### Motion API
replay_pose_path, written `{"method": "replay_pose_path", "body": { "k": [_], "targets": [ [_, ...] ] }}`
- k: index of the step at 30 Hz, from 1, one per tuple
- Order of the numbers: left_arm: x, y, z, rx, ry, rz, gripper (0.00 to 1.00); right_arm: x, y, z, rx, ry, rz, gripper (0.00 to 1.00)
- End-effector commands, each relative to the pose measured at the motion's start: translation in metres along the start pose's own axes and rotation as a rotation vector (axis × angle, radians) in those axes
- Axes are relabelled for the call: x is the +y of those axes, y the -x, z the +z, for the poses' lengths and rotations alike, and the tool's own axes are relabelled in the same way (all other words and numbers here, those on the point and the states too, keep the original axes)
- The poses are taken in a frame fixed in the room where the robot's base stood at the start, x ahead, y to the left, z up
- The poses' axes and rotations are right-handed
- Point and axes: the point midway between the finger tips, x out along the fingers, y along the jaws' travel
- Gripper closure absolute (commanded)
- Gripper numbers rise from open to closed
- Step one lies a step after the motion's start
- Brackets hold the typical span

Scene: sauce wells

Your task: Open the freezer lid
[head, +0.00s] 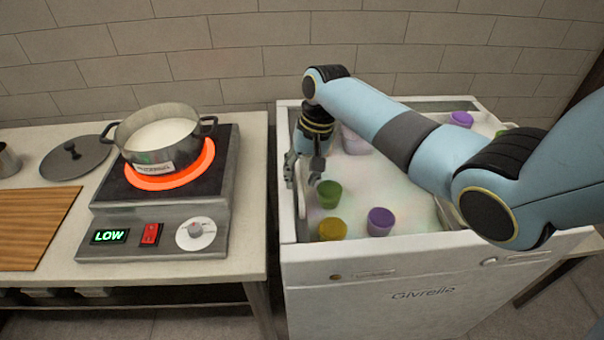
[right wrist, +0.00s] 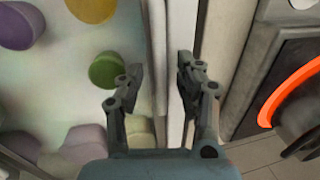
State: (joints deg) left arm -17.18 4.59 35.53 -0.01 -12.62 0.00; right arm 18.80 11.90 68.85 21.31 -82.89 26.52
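The white chest freezer (head: 380,290), marked "Givrelle", stands on the right in the head view. Its top looks like a pale, hazy lid pane (head: 400,190) with coloured cups visible below; I cannot tell where the pane's edges lie. My right gripper (head: 303,170) points down at the freezer's left edge. In the right wrist view the right gripper (right wrist: 160,72) is open, its fingers on either side of a white upright strip (right wrist: 158,45) along that edge. I cannot tell whether they touch it. My right arm hides part of the freezer's top. My left gripper is not in view.
Left of the freezer, across a narrow gap, a counter holds a glowing hot plate (head: 160,225) with a pot (head: 160,135) on it. A pot lid (head: 75,158) and a wooden board (head: 35,225) lie farther left. A tiled wall stands behind.

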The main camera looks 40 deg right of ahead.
Motion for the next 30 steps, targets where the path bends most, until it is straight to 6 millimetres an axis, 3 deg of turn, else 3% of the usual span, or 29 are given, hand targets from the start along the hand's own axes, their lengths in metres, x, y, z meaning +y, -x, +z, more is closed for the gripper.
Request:
{"method": "replay_pose_path", "body": {
  "k": [4, 12, 25, 30],
  "targets": [
    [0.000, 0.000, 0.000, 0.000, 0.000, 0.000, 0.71, 0.000, 0.000, 0.000, 0.001, 0.000, 0.000, 0.65],
    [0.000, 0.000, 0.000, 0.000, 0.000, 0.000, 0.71, 0.000, 0.001, 0.000, 0.001, 0.000, 0.000, 1.00],
    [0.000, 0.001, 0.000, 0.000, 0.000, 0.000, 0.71, 0.001, 0.001, 0.000, 0.001, 0.000, 0.001, 1.00],
    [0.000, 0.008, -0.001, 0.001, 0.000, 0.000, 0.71, 0.015, 0.005, -0.003, 0.001, -0.002, 0.003, 1.00]
  ]
}}
